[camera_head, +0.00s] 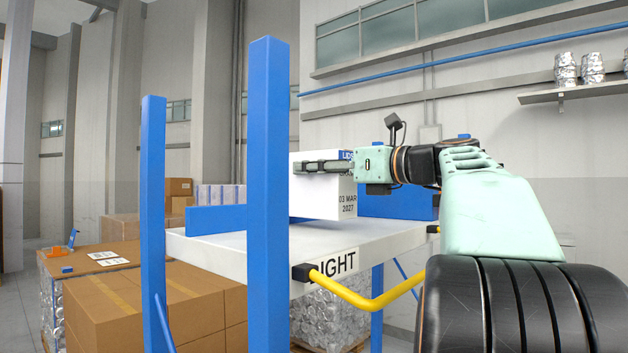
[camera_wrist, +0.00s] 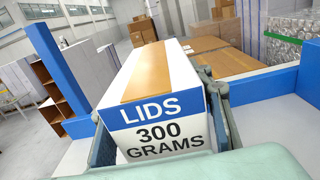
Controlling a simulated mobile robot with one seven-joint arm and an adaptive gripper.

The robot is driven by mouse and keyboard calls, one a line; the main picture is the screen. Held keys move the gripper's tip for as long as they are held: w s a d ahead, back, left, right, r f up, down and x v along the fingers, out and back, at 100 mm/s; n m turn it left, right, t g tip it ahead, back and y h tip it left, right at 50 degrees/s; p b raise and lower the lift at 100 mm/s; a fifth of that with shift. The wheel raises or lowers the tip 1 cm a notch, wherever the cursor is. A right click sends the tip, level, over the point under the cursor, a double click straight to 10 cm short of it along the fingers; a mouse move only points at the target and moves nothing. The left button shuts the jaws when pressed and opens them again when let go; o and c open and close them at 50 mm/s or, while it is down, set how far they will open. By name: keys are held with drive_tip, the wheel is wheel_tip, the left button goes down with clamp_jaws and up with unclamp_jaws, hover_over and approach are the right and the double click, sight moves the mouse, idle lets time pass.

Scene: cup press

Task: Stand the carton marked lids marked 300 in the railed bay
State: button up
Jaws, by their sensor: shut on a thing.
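A white carton with a blue band (camera_head: 325,203) is held over the white deck of a blue-posted stand (camera_head: 215,246). In the wrist view the carton (camera_wrist: 160,125) reads LIDS 300 GRAMS and has brown and white stripes on top. My gripper (camera_head: 322,167) is shut on its upper part, with one finger on each side. It also shows in the wrist view (camera_wrist: 160,130). The carton looks upright. I cannot tell whether its base touches the deck. A blue post hides part of the deck and carton's left side.
Low blue rails (camera_head: 217,218) edge the deck. Brown boxes (camera_head: 180,310) stand to the left. In the wrist view, a brown shelf unit (camera_wrist: 60,95) is at left.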

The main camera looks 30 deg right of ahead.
sight(348, 178)
drive_tip(key=shift+f, duration=0.9)
drive_tip(key=shift+f, duration=0.1)
drive_tip(key=o, duration=1.4)
drive_tip(key=shift+o, duration=0.2)
drive_tip(key=b+v, duration=0.2)
drive_tip(key=v, duration=1)
drive_tip(key=shift+s, duration=0.1)
